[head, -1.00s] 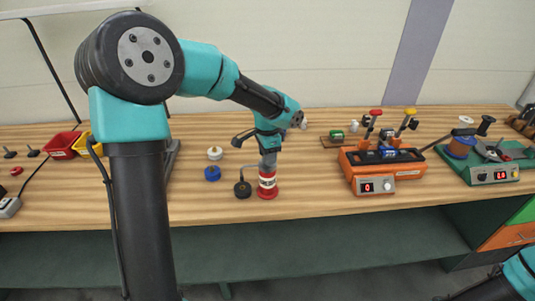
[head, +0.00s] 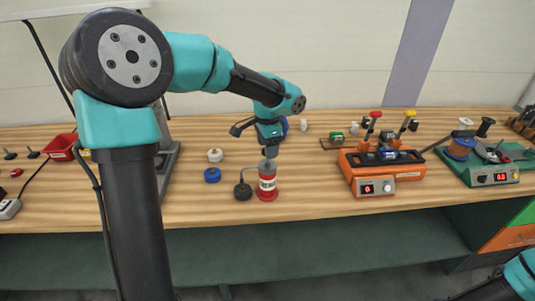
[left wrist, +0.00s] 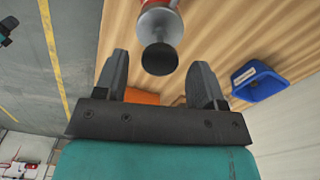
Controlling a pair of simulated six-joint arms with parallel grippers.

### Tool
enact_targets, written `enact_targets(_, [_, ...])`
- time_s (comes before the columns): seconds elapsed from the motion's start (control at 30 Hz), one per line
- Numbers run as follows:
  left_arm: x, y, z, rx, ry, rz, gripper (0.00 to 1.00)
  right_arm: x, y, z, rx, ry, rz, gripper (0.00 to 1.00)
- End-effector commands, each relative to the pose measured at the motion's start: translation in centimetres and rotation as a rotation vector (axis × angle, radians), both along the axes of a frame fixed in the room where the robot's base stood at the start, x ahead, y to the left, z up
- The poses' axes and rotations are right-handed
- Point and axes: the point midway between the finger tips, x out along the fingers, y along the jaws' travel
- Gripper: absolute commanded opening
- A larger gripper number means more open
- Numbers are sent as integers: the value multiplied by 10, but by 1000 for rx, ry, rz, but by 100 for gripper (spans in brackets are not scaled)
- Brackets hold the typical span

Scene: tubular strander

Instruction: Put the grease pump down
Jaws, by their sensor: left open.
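The grease pump (head: 267,187), a red can with a white label and a grey top, stands upright on the wooden bench. A thin hose runs from it to a black round piece on its left. My left gripper (head: 270,152) is right above the pump's top. In the left wrist view the gripper (left wrist: 160,75) is open, its fingers apart with nothing held between them. The pump's dark round knob (left wrist: 160,58) lies just beyond the fingertips there, with part of the red body (left wrist: 158,4) behind it. My right gripper is not in view.
White (head: 215,155) and blue (head: 212,174) spools sit left of the pump. An orange machine (head: 370,187) with a display stands to its right, and a green machine (head: 490,176) farther right. A red bin (head: 61,146) is at the left. Bench between pump and orange machine is clear.

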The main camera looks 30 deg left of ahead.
Motion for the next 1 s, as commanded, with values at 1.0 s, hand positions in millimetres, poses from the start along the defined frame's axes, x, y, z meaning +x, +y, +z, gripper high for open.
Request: enact_targets(1.0, [0,0,80,0,0,0,64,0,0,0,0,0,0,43])
